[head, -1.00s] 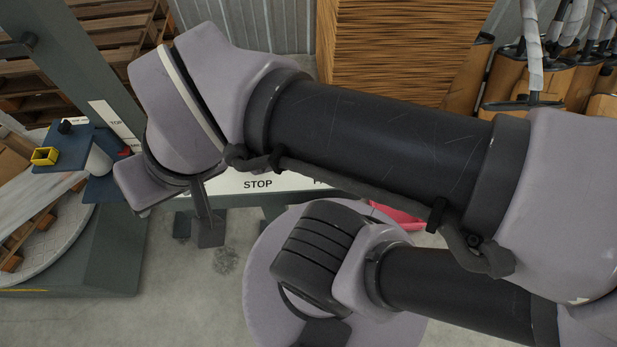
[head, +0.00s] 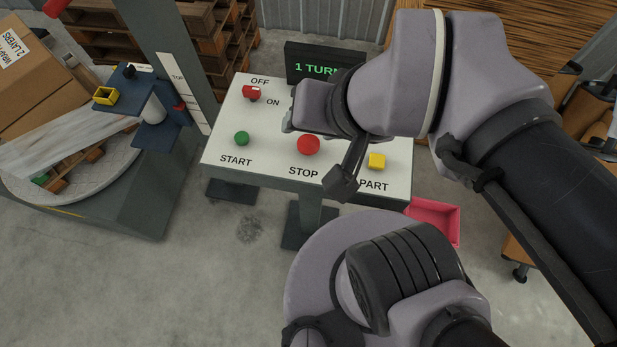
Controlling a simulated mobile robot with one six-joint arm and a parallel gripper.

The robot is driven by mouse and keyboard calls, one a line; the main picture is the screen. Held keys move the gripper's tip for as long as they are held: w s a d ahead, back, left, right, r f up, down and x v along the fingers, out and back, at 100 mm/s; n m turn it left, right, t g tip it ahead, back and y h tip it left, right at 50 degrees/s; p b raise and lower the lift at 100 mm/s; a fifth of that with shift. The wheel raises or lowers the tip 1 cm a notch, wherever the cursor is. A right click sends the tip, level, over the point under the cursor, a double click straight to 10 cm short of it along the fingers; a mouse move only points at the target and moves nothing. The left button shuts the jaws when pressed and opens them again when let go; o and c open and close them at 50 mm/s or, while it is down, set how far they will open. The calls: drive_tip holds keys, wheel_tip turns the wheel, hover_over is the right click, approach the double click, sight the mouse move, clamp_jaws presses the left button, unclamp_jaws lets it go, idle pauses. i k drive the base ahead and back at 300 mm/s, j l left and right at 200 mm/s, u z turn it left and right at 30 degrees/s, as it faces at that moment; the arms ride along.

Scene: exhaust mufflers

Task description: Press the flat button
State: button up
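A white control panel (head: 225,140) stands ahead with several controls. A red switch (head: 252,93) sits between OFF and ON. From this angle I cannot tell for sure which is the flat button. My wrist hangs over the panel's back right part. The dark end piece of my gripper (head: 341,182) shows near the panel's front edge, between STOP and the yellow button.
A black display (head: 325,64) behind the panel shows green text, "1 TURN", partly hidden by my arm. A grey post (head: 165,60) with a blue bracket (head: 155,105) and a turntable with a wrapped load stand at left. A pink bin (head: 435,220) lies at right.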

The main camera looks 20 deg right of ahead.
sight(242, 138)
drive_tip(key=k+j+z, duration=0.6)
drive_tip(key=j+z, duration=0.15)
drive_tip(key=k+j+z, duration=0.2)
drive_tip(key=j, duration=0.25)
drive_tip(key=i+j, duration=0.15)
drive_tip(key=i, duration=0.15)
drive_tip(key=i+j, duration=0.1)
drive_tip(key=i, duration=0.25)
